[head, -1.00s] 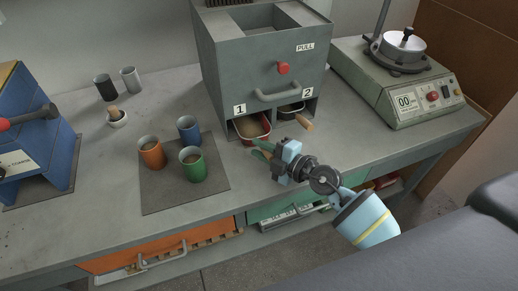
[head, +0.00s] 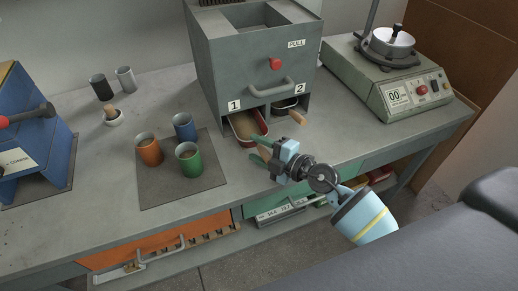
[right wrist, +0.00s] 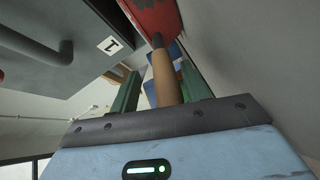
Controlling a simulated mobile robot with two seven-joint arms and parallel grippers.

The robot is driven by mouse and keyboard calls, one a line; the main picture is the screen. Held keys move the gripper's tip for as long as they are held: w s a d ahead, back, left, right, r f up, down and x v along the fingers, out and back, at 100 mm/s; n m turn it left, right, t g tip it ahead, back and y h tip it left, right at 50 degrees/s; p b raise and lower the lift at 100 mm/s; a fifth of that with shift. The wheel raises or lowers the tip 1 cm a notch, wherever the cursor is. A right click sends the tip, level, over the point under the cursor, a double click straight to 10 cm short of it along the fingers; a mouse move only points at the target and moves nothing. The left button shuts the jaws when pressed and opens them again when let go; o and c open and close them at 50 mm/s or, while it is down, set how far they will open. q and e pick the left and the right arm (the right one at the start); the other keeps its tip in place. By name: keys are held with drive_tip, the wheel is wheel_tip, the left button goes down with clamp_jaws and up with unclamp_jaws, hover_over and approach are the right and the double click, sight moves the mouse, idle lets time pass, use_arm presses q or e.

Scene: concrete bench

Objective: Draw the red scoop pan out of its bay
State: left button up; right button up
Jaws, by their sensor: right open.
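The red scoop pan (head: 236,133) sits in the bay marked 1 of the grey cabinet, its front part showing out of the opening, with brown material in it. Its wooden handle (right wrist: 165,78) shows in the right wrist view, running from the red pan (right wrist: 150,14) down between my green fingers. My right gripper (head: 258,151) is open at the front of the pan, with a finger on either side of the handle. In the right wrist view the gripper (right wrist: 162,90) shows gaps between the handle and both fingers. My left gripper is out of view.
A second, dark pan (head: 287,104) with a wooden handle sits in bay 2, close by on the right. A grey bar handle (head: 272,91) is above the bays. Orange, blue and green cups stand on a dark mat (head: 160,196) to the left. A scale (head: 405,92) is at right.

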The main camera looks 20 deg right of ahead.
drive_tip(key=shift+s+d, duration=0.15)
drive_tip(key=shift+s, duration=0.1)
drive_tip(key=v, duration=0.6)
drive_tip(key=shift+s+d, duration=0.2)
drive_tip(key=shift+s, duration=0.05)
drive_tip(key=shift+s+d+r, duration=0.15)
drive_tip(key=shift+s+d, duration=0.05)
drive_tip(key=shift+s, duration=0.05)
